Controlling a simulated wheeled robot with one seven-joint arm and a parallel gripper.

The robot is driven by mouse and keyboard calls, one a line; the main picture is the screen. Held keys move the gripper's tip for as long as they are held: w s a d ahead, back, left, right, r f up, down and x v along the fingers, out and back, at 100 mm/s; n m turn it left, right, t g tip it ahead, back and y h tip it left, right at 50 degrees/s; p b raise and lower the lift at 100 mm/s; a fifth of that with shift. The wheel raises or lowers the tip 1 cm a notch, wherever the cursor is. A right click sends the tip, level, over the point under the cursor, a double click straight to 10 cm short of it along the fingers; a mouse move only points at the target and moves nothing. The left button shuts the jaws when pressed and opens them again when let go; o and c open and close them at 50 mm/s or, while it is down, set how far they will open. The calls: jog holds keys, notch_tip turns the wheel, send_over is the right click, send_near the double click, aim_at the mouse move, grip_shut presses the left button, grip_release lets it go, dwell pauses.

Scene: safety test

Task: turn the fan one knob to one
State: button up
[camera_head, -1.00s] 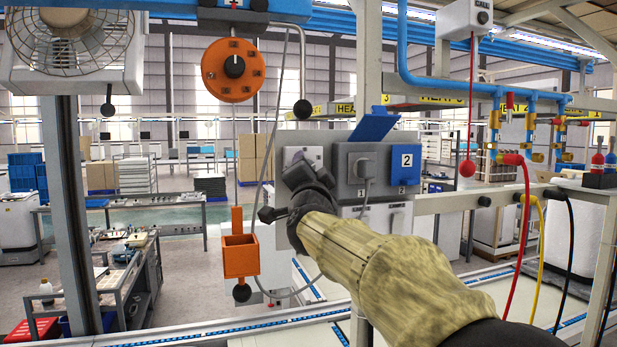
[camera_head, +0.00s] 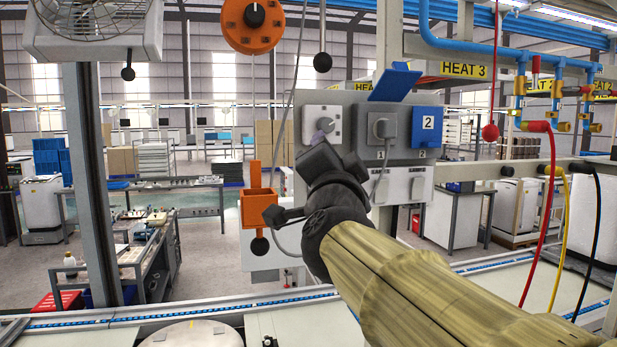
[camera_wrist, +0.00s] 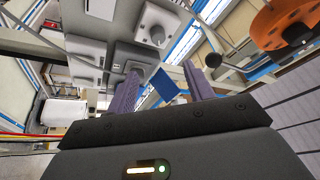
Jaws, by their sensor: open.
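A white plate with a round knob (camera_head: 323,124) sits at the left end of a grey wall panel in the head view. A square plate with a round knob (camera_wrist: 157,35) shows near the top of the wrist view, beyond the fingers. An orange disc with a black knob (camera_head: 254,15) hangs above and left of the panel. I cannot read any fan label on either knob. My gripper (camera_head: 322,140) is in front of the panel, overlapping the white plate's lower part. In the wrist view its two purple fingers (camera_wrist: 160,85) are spread apart, with nothing held between them.
An orange box (camera_head: 258,207) hangs to the left. A fan (camera_head: 92,20) is at upper left. Red, yellow and black hoses hang at right.

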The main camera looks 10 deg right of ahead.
jog(key=shift+b+v, duration=1.05)
jog(key=shift+b, duration=0.5)
jog(key=shift+f, duration=0.15)
jog(key=w+a+f+n+g+y, duration=0.1)
jog(key=w+f+n+g+y, duration=0.25)
jog(key=f, duration=1.15)
jog(key=w+a+f+n+g+y, duration=0.15)
jog(key=f+n+g, duration=0.35)
jog(key=f, duration=1)
jog(key=s+d+f+n+g, duration=0.1)
jog(key=s+f+g, duration=0.2)
jog(key=s+f, duration=0.2)
jog(key=s+d+f+n+g, duration=0.2)
jog(key=s+f, duration=0.4)
jog(key=f, duration=0.5)
jog(key=s+d+f+n+g+h, duration=0.1)
jog(key=s+d+f+g, duration=0.1)
jog(key=s+f+g, duration=0.3)
notch_tip(320, 180, down, 3)
jog(key=shift+s+f+p, duration=0.15)
jog(key=shift+s+p, duration=0.15)
jog(key=shift+s, duration=0.4)
